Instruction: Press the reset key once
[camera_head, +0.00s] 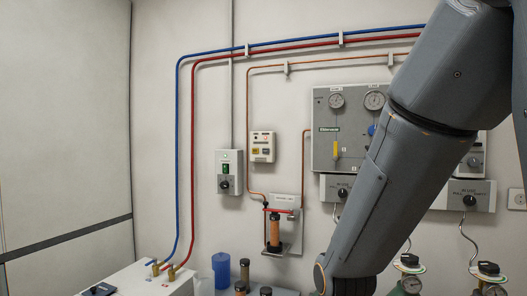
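I cannot read a label that marks the reset key. A small cream wall box (262,146) near the picture's middle has small coloured keys or lights on its face. To its left, a white wall box (228,172) has a green-lit window and a dark round knob. My grey arm comes down from the upper right and runs out at the bottom edge. My gripper is out of view, so its state does not show.
A grey gauge panel (325,125) is partly hidden behind my arm. A column in a bracket (274,230) hangs below the cream box. A white unit (140,282), a blue cup (221,270) and dark-capped bottles stand along the bottom. Blue and red pipes cross the wall.

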